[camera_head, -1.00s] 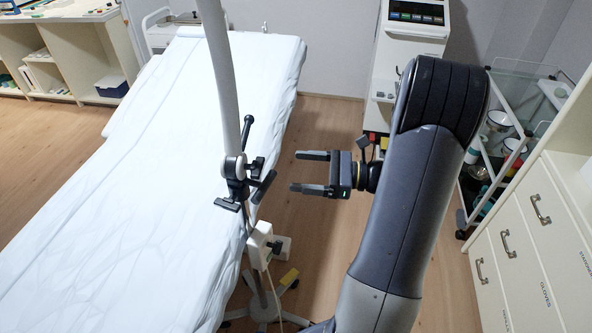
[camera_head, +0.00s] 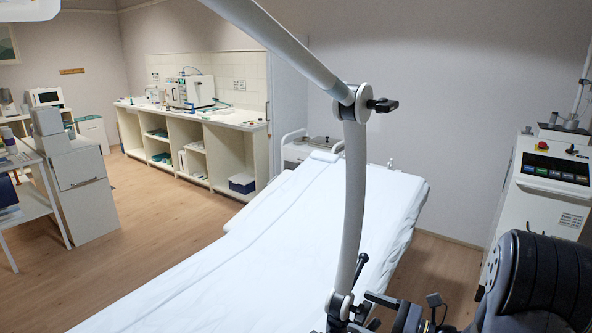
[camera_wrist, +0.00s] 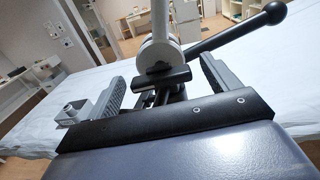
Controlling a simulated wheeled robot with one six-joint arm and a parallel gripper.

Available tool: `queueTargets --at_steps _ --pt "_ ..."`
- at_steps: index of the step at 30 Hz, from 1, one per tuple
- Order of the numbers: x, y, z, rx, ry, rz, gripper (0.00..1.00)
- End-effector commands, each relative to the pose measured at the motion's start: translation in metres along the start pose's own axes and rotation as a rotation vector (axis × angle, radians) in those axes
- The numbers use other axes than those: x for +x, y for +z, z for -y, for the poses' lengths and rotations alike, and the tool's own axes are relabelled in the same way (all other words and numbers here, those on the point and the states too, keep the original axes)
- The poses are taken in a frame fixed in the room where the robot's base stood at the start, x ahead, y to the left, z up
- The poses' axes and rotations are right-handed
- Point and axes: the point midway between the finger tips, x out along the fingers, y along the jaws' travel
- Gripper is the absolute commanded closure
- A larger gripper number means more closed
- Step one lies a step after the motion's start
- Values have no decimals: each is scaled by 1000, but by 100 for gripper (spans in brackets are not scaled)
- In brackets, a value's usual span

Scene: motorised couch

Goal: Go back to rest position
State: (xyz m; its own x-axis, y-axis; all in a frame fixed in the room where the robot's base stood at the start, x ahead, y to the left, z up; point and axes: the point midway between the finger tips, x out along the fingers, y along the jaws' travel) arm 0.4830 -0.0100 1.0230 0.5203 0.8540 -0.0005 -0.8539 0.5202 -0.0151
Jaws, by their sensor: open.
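My gripper (camera_wrist: 165,80) is open, its two dark fingers apart in the wrist view. Between and beyond them stands a jointed clamp (camera_wrist: 158,52) with a black lever handle (camera_wrist: 240,30) reaching up to the right. I cannot tell whether the fingers touch it. In the head view my gripper (camera_head: 388,310) is at the bottom edge, partly cut off, just right of the same clamp (camera_head: 341,306) at the foot of a white curved pole (camera_head: 355,200). My dark arm fills the lower right corner.
The white-covered couch (camera_head: 290,230) lies left of and behind the clamp. A machine with a lit panel (camera_head: 553,168) stands at the right against the wall. A counter with shelves (camera_head: 195,125) is at the back left. Wooden floor (camera_head: 150,235) is open at the left.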

Motion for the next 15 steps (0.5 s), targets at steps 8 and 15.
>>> queueTargets --at_steps 8,15 --pt "12 1 0 19 0 0 16" --pt "12 0 0 23 0 0 16"
